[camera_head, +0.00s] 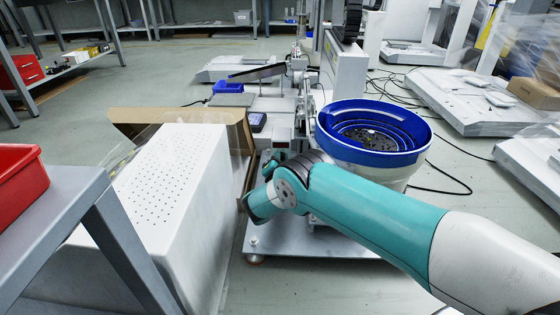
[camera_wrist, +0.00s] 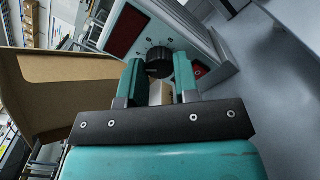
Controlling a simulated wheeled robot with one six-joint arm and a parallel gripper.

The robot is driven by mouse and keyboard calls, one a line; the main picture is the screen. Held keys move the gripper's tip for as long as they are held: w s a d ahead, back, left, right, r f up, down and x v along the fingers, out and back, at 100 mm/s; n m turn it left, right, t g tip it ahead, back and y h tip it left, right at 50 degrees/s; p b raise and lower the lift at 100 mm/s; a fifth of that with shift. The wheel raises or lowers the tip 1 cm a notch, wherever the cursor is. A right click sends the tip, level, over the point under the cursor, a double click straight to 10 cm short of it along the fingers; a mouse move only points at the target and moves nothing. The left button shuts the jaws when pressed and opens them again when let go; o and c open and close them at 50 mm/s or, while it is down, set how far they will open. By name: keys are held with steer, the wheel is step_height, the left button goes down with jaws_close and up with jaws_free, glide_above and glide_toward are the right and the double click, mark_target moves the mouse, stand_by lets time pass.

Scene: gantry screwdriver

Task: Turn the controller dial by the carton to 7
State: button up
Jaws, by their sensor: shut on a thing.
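In the wrist view the black round controller dial (camera_wrist: 158,58) sits on the grey face of the controller (camera_wrist: 165,22), between the two teal fingers of my gripper (camera_wrist: 159,72). The fingers are shut on the dial's sides. My arm hides the dial in the head view.
A white perforated box (camera_head: 165,180) stands left of my wrist. A blue-rimmed bowl feeder (camera_head: 373,128) is close behind and right of my arm. A grey table with a red bin (camera_head: 20,185) is at the near left. Open floor lies farther back left.

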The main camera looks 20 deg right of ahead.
steer(key=m, duration=0.3)
steer(key=shift+m, duration=0.5)
steer(key=o, duration=0.9)
steer(key=shift+o, duration=0.2)
steer(key=shift+p+v, duration=7.55)
steer(key=shift+v, duration=1.2)
